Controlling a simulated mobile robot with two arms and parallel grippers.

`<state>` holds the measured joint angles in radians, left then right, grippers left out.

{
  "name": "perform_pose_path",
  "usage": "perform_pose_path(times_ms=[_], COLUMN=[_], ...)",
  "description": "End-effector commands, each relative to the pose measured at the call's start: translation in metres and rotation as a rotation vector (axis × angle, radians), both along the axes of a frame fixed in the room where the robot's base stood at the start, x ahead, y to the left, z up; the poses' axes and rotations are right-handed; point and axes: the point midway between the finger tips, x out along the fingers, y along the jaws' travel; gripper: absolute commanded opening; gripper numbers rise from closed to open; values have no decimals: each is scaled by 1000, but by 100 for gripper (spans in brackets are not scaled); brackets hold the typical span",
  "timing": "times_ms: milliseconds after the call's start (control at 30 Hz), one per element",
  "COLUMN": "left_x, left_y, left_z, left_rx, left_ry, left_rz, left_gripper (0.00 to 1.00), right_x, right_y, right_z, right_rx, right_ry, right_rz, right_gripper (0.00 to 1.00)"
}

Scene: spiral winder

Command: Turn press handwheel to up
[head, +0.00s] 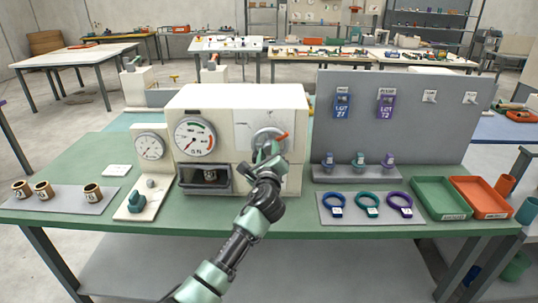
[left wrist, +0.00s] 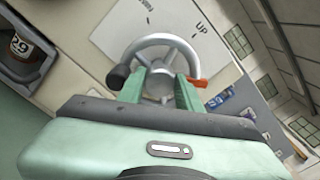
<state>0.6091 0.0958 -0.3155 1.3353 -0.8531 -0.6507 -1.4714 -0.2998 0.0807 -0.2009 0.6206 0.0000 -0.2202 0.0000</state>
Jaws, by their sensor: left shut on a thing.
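The cream press (head: 240,110) stands on the green bench, with a round grey handwheel (head: 264,138) on the right of its front. An orange-red piece (head: 282,136) sticks out from the wheel's right side. My left gripper (head: 267,156) is at the lower part of the wheel. In the left wrist view, its two green fingers (left wrist: 160,92) are shut on the handwheel (left wrist: 165,42) near its hub. A black knob (left wrist: 118,76) is on the wheel's left, the orange-red piece (left wrist: 197,82) on its right. An "UP" mark (left wrist: 200,27) is beyond the rim. My right gripper is not in view.
A dial gauge (head: 151,148) stands left of the press. On the right are a grey board (head: 400,130), coloured rings (head: 367,205), a green tray (head: 440,198) and an orange tray (head: 481,196).

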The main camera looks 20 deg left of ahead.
Motion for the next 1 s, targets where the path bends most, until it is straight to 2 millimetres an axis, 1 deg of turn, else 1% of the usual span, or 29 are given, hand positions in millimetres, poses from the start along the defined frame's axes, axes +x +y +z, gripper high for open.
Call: perform_pose_path(times_ms=[33, 600, 800, 1000], left_x=[0, -1, -1, -1], left_y=[-1, 0, 0, 0], left_z=[-4, -7, -8, -7], left_rx=[-44, -560, -712, -819], left_ry=[-10, -157, -199, -231], left_rz=[0, 0, 0, 1], left_gripper=[0, 0, 0, 0], right_x=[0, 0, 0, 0], right_y=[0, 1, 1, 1], right_z=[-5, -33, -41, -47], right_rx=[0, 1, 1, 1], right_ry=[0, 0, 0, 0], right_rz=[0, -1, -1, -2], right_gripper=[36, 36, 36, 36])
